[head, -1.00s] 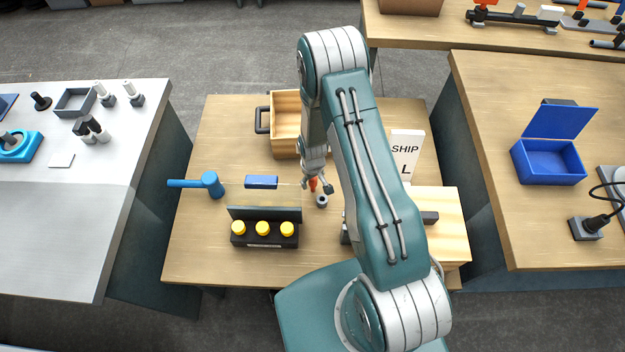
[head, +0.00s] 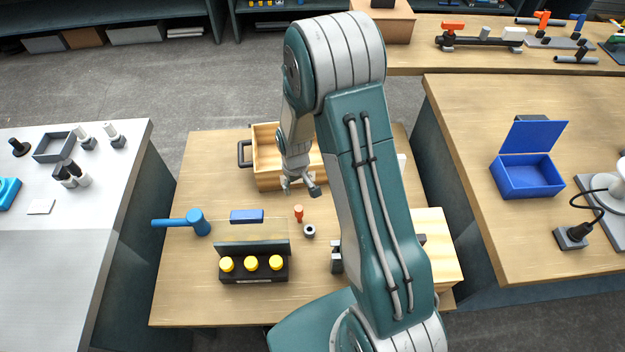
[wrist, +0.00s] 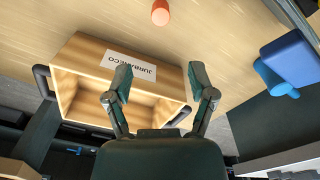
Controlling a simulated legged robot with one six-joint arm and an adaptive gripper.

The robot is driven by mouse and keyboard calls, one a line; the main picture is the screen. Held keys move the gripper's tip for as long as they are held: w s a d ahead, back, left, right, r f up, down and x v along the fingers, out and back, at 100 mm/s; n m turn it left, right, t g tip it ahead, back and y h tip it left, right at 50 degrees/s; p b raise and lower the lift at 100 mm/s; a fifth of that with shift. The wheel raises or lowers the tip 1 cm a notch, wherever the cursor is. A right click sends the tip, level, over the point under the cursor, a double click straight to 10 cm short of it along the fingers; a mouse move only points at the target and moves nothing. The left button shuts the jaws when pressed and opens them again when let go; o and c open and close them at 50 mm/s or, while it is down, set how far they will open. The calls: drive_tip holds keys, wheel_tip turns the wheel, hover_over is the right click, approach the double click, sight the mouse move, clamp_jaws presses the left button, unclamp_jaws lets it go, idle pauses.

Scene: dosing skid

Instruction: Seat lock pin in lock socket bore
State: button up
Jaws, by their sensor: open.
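A small orange-red pin (head: 299,213), seemingly the lock pin, stands upright on the wooden table. A grey ring-shaped socket with a dark bore (head: 309,231) stands just in front of it, to its right. The pin appears beside the socket, not in it. My gripper (head: 302,187) is open and empty, above and behind the pin. In the wrist view the pin (wrist: 160,12) shows at the top edge, beyond the spread fingers (wrist: 160,85). The socket is outside the wrist view.
An open wooden box (head: 267,177) with a dark handle lies behind the gripper. A blue mallet (head: 197,222), a blue block (head: 247,216) and a black holder with yellow knobs (head: 254,277) lie left. A grey metal fixture (head: 336,257) stands right, partly behind my arm.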

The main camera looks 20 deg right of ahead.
drive_tip(key=s+r+m+t, duration=0.1)
drive_tip(key=s+r, duration=0.2)
drive_tip(key=r, duration=0.8)
drive_tip(key=s+r+t, duration=0.2)
drive_tip(key=s+r, duration=0.1)
drive_tip(key=r, duration=0.9)
drive_tip(key=s+r+m+t, duration=0.2)
drive_tip(key=s+r, duration=0.8)
drive_tip(key=s, duration=0.4)
drive_tip(key=shift+s+r, duration=0.25)
drive_tip(key=shift+r, duration=0.15)
drive_tip(key=shift+o, duration=0.5)
drive_tip(key=shift+s, duration=0.25)
drive_tip(key=m+g, duration=0.1)
drive_tip(key=g, duration=0.4)
hover_over(299, 208)
wheel_tip(299, 208, down, 36)
wheel_tip(299, 208, down, 6)
drive_tip(key=shift+s+a, duration=0.1)
drive_tip(key=shift+s, duration=0.05)
drive_tip(key=shift+w+f, duration=0.15)
drive_tip(key=shift+f, duration=1.15)
drive_tip(key=shift+w+f, duration=0.1)
drive_tip(key=shift+f, duration=1.2)
clamp_jaws()
